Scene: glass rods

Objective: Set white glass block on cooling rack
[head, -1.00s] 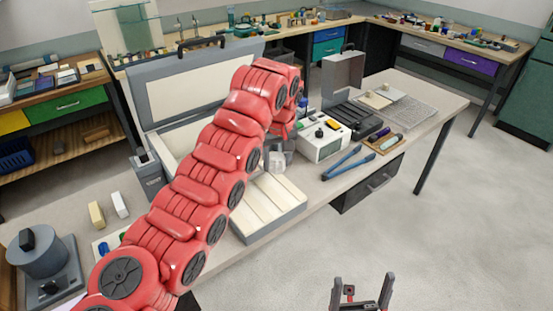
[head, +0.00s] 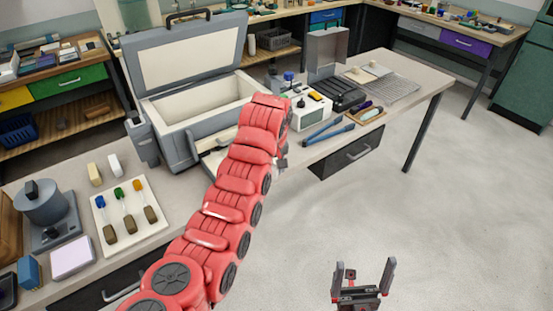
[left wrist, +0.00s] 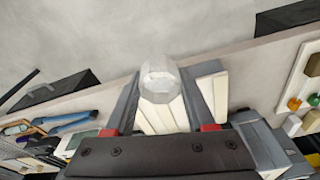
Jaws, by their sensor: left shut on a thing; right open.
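The white glass block (left wrist: 160,80) is pale, faceted and translucent. It is held between the fingers of my left gripper (left wrist: 160,95), which is shut on it. In the left wrist view, a cream ribbed slab (left wrist: 206,92) shows behind the block. In the head view my red left arm hides the block and most of the left gripper. The cooling rack (head: 392,89) is a flat wire grid at the far right end of the table, well apart from the left gripper. My right gripper (head: 363,275) is open and empty over the floor.
An open grey kiln-like box (head: 190,105) stands left of my arm. A white device (head: 310,113), blue-handled tongs (head: 328,131), a dark tray (head: 345,95) and a small wooden tray (head: 371,114) lie between the arm and the rack. Two light pieces lie beside the rack.

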